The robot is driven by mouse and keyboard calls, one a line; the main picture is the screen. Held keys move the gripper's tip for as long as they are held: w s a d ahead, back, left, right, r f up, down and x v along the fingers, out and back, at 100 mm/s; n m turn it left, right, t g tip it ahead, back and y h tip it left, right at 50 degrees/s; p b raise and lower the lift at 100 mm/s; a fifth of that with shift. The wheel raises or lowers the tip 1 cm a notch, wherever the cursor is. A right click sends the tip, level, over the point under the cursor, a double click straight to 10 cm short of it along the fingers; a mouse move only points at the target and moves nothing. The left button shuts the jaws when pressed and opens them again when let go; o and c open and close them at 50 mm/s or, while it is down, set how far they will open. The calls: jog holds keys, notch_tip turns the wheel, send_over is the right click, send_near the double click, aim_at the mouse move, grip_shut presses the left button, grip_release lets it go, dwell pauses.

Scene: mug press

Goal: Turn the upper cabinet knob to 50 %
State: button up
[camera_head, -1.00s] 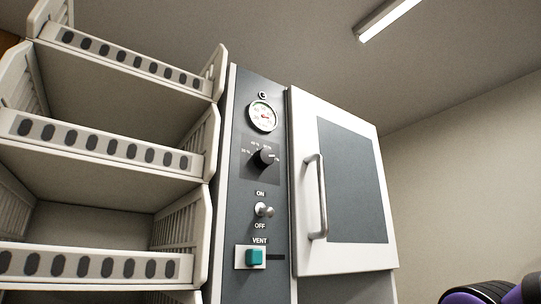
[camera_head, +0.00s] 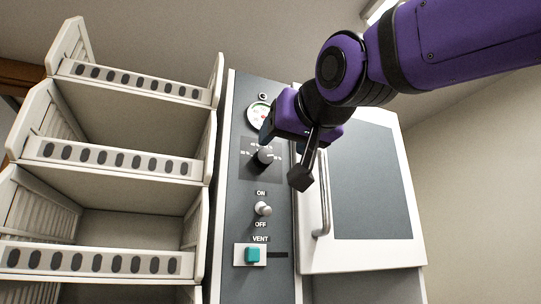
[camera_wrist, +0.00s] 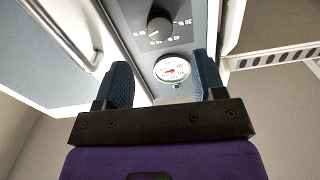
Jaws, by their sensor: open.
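The cabinet's upper knob (camera_head: 264,157) is a round black dial on a dark plate with percent marks, on the grey control panel. It also shows in the wrist view (camera_wrist: 160,23), near the top, with percent marks around it; its exact setting is too small to read. My gripper (camera_head: 284,155) is in front of the panel, close to the knob and overlapping the knob plate's right side. In the wrist view, my gripper (camera_wrist: 163,66) has its two blue fingers wide apart with nothing between them; the knob shows beyond the fingertips.
A round gauge (camera_head: 257,112), partly covered by my gripper, sits above the knob. Below are an ON/OFF toggle (camera_head: 263,209) and a teal VENT button (camera_head: 253,255). The cabinet door (camera_head: 378,190) with a bar handle (camera_head: 323,205) is close on the right. White stacked bins (camera_head: 110,160) stand left.

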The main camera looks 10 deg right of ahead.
aim_at(266, 157)
jog(key=x, duration=0.8)
jog(key=shift+w+f, duration=0.1)
jog(key=shift+w, duration=0.05)
jog(key=shift+c, duration=0.2)
jog(key=c, duration=0.9)
